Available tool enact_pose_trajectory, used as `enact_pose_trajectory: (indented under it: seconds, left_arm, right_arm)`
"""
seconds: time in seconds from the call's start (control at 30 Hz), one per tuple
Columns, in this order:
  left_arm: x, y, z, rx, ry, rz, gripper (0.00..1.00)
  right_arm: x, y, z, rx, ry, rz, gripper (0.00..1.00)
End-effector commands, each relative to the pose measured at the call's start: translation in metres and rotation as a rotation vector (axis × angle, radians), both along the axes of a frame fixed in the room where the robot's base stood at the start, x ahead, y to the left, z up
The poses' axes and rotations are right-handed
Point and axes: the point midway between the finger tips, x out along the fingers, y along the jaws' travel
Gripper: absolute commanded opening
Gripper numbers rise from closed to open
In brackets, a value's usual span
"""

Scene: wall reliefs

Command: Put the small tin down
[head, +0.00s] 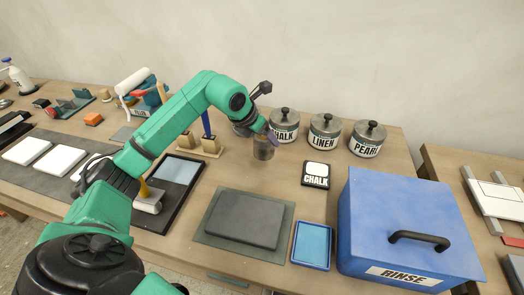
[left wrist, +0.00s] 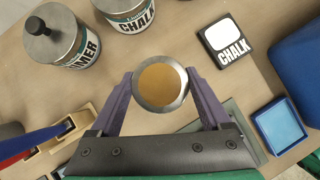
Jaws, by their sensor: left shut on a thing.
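My left gripper (head: 266,136) is shut on a small open tin (head: 263,150), a grey metal cup. In the left wrist view the small tin (left wrist: 161,84) sits upright between the purple fingers of the gripper (left wrist: 161,92), and an ochre-brown round surface shows inside its rim. The tin is over the wooden table, in front of the CHALK canister (head: 284,126) and left of the CHALK card (head: 316,174), which has a white square. I cannot tell whether its base touches the table. My right gripper is not in view.
LINEN (head: 325,132) and PEARL (head: 367,139) canisters stand at the back; another canister (left wrist: 57,36) is partly hidden behind my gripper in the head view. A dark slab (head: 244,219), blue tray (head: 312,246) and blue RINSE box (head: 405,225) stand in front. Bare wood surrounds the CHALK card.

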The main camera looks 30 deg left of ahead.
Motion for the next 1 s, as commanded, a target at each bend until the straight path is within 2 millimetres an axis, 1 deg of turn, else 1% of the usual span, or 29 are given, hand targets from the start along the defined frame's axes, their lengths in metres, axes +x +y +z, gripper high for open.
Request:
enact_pose_trajectory:
  seconds: [0.03, 0.1, 0.17, 0.3, 0.37, 0.43, 0.67, 0.7, 0.73, 1.0]
  left_arm:
    - [-0.001, -0.001, -0.011, -0.003, 0.004, 0.000, 0.05]
    - [0.000, -0.001, -0.026, -0.003, 0.002, 0.000, 0.05]
    - [0.000, -0.001, -0.035, -0.004, 0.001, 0.000, 0.05]
    - [0.000, -0.001, -0.061, -0.005, 0.002, 0.000, 0.05]
    - [0.000, -0.001, -0.070, -0.003, 0.001, 0.001, 0.05]
    - [0.000, 0.000, -0.074, -0.002, -0.004, 0.000, 0.05]
    - [0.001, 0.000, -0.077, -0.002, -0.004, -0.001, 0.05]
    - [0.000, 0.000, -0.076, -0.001, -0.002, -0.001, 0.96]
    - [0.000, 0.000, -0.076, -0.001, -0.002, -0.001, 1.00]
    - [0.000, 0.000, -0.074, -0.001, -0.002, -0.001, 1.00]
  right_arm:
    - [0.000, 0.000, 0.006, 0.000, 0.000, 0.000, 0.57]
    - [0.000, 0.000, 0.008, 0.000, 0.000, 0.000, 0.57]
    - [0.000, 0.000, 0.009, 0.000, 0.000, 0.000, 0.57]
    - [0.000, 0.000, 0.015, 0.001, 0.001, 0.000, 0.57]
    - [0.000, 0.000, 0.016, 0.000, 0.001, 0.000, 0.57]
    - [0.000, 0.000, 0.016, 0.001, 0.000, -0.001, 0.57]
    - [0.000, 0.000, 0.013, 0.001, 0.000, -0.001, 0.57]
    - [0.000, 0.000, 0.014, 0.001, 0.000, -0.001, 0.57]
    - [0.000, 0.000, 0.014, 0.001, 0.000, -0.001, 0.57]
    - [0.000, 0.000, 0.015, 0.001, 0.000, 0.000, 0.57]
